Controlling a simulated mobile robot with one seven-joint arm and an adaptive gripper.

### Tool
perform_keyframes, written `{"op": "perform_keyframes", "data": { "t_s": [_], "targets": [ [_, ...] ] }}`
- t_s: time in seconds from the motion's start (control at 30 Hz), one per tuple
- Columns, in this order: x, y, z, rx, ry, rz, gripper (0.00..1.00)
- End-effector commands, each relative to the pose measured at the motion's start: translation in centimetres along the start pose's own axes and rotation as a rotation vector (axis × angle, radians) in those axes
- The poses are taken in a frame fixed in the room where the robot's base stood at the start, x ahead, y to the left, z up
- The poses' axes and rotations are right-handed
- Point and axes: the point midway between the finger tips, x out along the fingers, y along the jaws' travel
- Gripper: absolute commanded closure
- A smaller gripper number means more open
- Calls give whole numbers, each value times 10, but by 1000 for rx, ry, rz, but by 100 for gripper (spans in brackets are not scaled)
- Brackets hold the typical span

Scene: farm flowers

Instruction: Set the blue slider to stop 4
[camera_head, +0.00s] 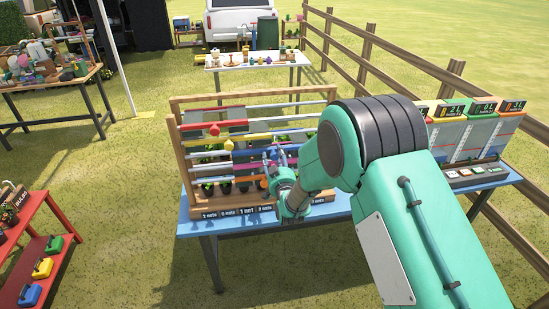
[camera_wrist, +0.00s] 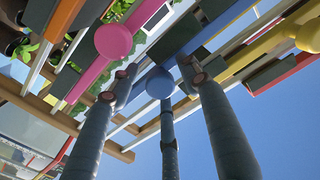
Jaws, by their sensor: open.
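The blue slider shows as a blue bar (camera_head: 243,154) on a rail of the wooden frame in the head view, with its knob hidden behind my gripper. In the wrist view its round blue knob (camera_wrist: 159,85) sits among the fingers of my gripper (camera_wrist: 157,100), which are spread open around it. I cannot tell whether any finger touches the knob. In the head view my gripper (camera_head: 279,160) is at the front of the frame, at the right part of the blue rail.
The pink slider's knob (camera_wrist: 113,40) and the yellow slider's knob (camera_wrist: 308,38) are close on either side in the wrist view. A red slider (camera_head: 213,130) is on the top rail. The wooden frame (camera_head: 183,181) stands on a blue table (camera_head: 215,226).

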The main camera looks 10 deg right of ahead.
Motion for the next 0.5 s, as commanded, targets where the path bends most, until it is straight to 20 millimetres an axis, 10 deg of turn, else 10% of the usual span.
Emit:
{"op": "perform_keyframes", "data": {
  "t_s": [0.3,0.5],
  "targets": [
    [1,0,0,0,-1,0,53],
    [1,0,0,0,-1,0,93]
  ]
}}
